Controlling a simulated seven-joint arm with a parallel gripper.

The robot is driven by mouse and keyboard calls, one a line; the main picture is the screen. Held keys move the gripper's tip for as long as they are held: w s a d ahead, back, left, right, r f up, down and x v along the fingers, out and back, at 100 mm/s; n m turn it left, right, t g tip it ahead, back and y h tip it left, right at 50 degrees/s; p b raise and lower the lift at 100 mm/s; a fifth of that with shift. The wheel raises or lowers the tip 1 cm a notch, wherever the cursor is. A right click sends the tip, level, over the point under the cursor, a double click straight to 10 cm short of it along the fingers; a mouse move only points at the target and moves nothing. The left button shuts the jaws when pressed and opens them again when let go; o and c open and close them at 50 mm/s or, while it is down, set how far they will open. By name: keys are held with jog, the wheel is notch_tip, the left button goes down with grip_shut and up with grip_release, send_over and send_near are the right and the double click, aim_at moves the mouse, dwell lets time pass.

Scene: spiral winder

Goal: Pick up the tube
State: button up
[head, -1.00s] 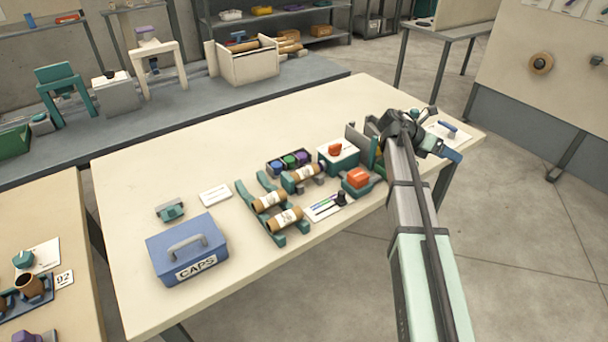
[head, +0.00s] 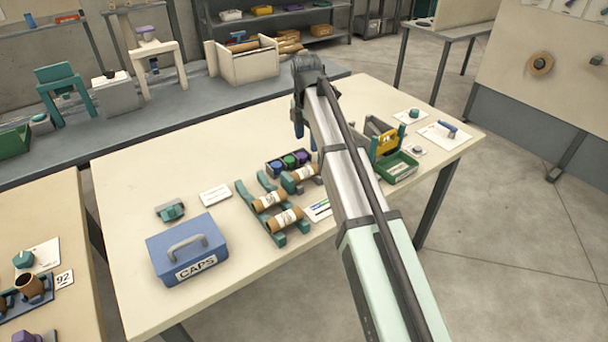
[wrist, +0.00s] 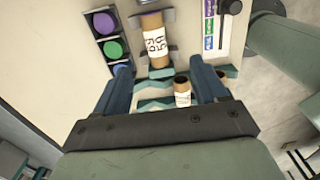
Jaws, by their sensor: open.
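Two brown cardboard tubes with white labels, the upper tube (head: 268,201) and the lower tube (head: 284,219), lie on a teal two-rail rack (head: 246,204). A third labelled tube (head: 303,174) sits in a holder to their right, partly behind my arm; it also shows in the wrist view (wrist: 153,40). My gripper (head: 299,130) is open and empty, raised above the table behind the cap tray. In the wrist view, its blue fingers (wrist: 162,82) stand apart, with a labelled tube (wrist: 182,92) and teal rack parts visible between them, farther below.
A tray of blue, green and purple caps (head: 289,162) stands by the holder. A blue CAPS box (head: 187,250) is at front left. A green bin (head: 398,167) and yellow-fronted device (head: 386,143) are right of my arm. The table's back left is clear.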

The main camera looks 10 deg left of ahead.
aim_at(304, 169)
jog(key=f, duration=0.8)
jog(key=shift+s+a, duration=0.1)
jog(key=shift+a, duration=0.25)
jog(key=shift+w+a+f, duration=0.1)
jog(key=shift+w+f, duration=0.05)
jog(key=shift+f, duration=1.25)
jog(key=shift+w+a+f, duration=0.1)
jog(key=shift+f, duration=1.25)
jog(key=c, duration=1.1)
jog(key=shift+c, duration=0.2)
